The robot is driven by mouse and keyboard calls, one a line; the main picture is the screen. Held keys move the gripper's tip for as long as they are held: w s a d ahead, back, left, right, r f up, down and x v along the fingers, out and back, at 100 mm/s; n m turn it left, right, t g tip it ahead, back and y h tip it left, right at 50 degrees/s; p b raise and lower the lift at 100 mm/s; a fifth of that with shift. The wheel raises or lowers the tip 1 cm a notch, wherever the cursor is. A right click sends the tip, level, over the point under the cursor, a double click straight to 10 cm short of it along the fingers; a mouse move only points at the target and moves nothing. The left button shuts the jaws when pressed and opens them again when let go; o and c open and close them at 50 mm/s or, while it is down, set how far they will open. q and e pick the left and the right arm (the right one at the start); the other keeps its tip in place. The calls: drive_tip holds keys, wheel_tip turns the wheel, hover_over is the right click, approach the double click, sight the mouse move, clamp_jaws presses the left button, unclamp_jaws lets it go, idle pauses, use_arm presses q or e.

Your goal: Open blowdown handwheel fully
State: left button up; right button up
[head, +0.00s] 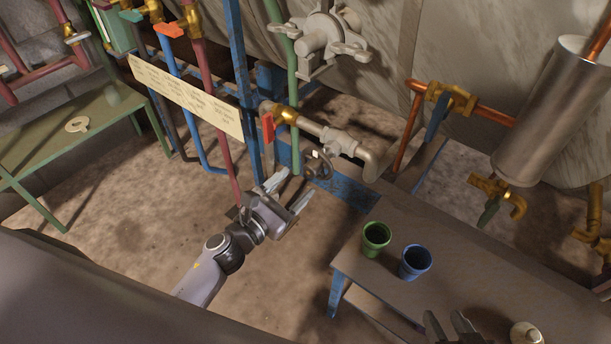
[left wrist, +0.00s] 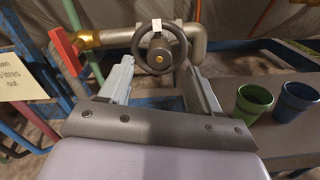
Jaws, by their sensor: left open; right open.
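The blowdown handwheel (head: 319,166) is a small dark wheel on the grey pipe, just beyond my left gripper. In the left wrist view the handwheel (left wrist: 159,59) faces me, with a brass hub and a pale tag at its top rim. My left gripper (head: 291,190) is open and empty, pointing at the wheel. In the left wrist view its fingertips (left wrist: 160,72) stand on either side of the wheel's lower part; I cannot tell whether they touch it. My right gripper (head: 455,326) is open at the bottom edge, over the bench, far from the wheel.
A red lever (head: 268,127) sits on the same pipe, left of the wheel. A lettered sign (head: 185,98) hangs before the pipes. A bench (head: 470,262) on the right holds a green cup (head: 376,238) and a blue cup (head: 415,262). A green table (head: 70,140) stands left.

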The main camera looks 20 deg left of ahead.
sight(309, 172)
use_arm(q)
drive_tip(key=shift+x, duration=2.45)
drive_tip(key=c, duration=1.1)
